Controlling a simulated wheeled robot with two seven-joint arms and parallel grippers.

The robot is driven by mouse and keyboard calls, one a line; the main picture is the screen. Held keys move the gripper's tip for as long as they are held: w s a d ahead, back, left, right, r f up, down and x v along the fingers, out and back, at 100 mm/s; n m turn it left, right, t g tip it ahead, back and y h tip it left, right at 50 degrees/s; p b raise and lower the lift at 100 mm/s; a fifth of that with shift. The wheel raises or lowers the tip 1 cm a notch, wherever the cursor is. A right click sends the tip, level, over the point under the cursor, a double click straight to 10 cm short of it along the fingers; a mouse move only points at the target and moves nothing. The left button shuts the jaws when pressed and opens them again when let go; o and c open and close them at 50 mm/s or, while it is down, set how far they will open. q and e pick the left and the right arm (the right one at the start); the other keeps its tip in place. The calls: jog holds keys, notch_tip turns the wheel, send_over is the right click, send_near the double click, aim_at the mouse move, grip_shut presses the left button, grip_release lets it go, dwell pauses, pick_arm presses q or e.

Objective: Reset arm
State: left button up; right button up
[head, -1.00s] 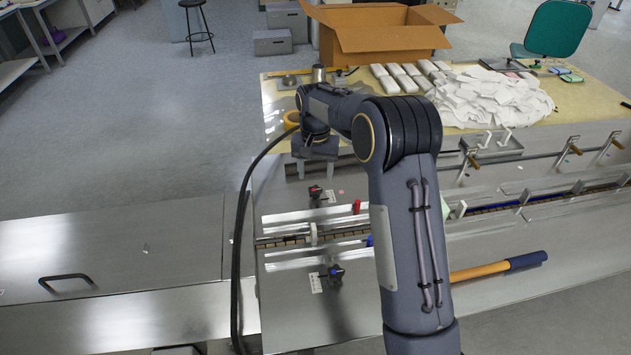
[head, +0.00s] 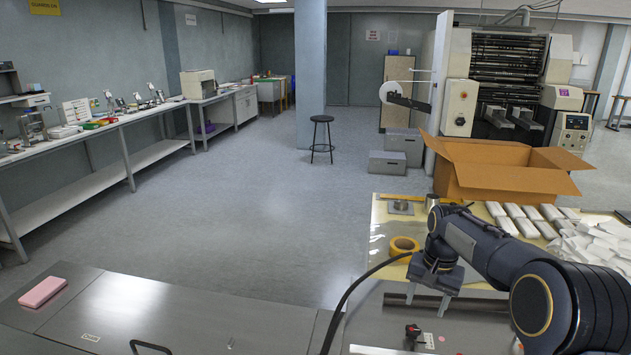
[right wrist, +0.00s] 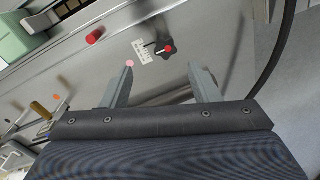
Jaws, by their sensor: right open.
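My right gripper (head: 430,296) hangs over the metal machine top at the lower right of the head view, its fingers pointing down. In the right wrist view its two grey fingers (right wrist: 160,82) stand wide apart with nothing between them. Beyond the fingers, a red knob (right wrist: 168,48) with a small white scale plate (right wrist: 142,50) is fixed on the metal surface. My right arm comes in from the right edge of the head view. My left arm and gripper do not show.
A yellow table behind my right gripper holds a tape roll (head: 403,246), white packs (head: 515,212) and an open cardboard box (head: 500,172). A pink block (head: 43,292) lies on the metal cover at left. A stool (head: 322,138) stands on the open floor.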

jog(key=s+r+t+y, duration=0.1)
jog(key=s+r+y, duration=0.1)
jog(key=s+r, duration=0.5)
jog(key=s+a+f+n+t, duration=0.1)
jog(key=s+a, duration=0.1)
jog(key=s, duration=0.6)
jog(key=s+a+f+n+t, duration=0.1)
jog(key=s+a+f+n, duration=0.1)
jog(key=s, duration=0.7)
jog(key=s+a+f+n+t+y, duration=0.1)
jog(key=s+a, duration=0.3)
jog(key=s, duration=0.4)
jog(key=shift+s+f+n+t, duration=0.2)
jog(key=shift+s+n+t, duration=0.15)
jog(key=shift+t, duration=0.25)
jog(key=shift+w, duration=0.1)
